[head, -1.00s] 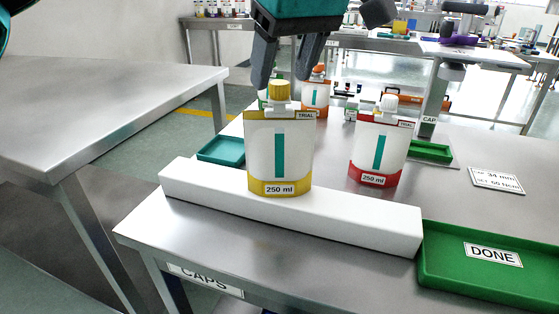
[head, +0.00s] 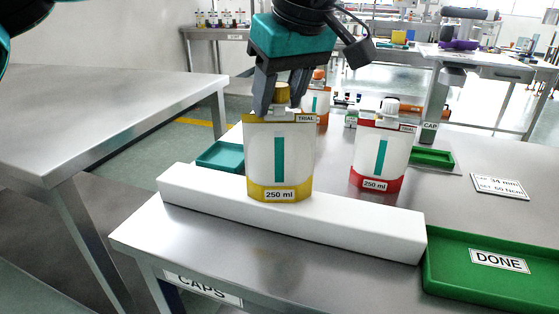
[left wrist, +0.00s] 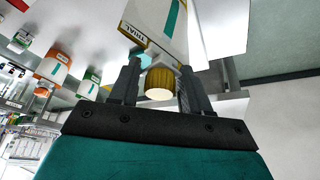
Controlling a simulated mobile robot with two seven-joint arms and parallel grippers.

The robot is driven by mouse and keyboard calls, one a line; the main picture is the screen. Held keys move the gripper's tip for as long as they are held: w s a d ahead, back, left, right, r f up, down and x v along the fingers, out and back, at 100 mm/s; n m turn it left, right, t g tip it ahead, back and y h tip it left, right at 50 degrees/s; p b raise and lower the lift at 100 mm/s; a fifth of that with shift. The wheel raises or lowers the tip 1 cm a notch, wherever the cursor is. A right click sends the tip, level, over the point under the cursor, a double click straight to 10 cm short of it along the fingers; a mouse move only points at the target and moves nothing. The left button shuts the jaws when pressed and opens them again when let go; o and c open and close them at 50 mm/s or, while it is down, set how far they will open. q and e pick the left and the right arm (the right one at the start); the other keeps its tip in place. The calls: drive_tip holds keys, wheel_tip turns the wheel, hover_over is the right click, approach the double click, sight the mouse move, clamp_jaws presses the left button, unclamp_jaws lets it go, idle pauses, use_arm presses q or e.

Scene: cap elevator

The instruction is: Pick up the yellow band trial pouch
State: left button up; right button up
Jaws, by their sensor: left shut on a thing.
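My left gripper (head: 282,106) has come down from above and is shut on the pouch's top, at the cap and neck. In the left wrist view, the fingers of the left gripper (left wrist: 160,72) lie on both sides of the ribbed yellow cap (left wrist: 159,84), with part of the pouch (left wrist: 158,20) beyond. The exact contact at the neck is partly hidden. My right gripper is out of view.
A red band pouch (head: 382,150) with a white cap stands to the right. An orange pouch (head: 318,103) is partly hidden behind the yellow one. The white bar (head: 345,228) lies in front. A green DONE tray (head: 450,275) is at front right, and a teal tray (head: 215,157) at left.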

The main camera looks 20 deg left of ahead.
use_arm(q)
clamp_jaws()
drive_tip(key=shift+r, duration=0.15)
wheel_tip(320, 180, up, 20)
drive_tip(key=p, duration=0.7)
drive_tip(key=shift+p, duration=0.3)
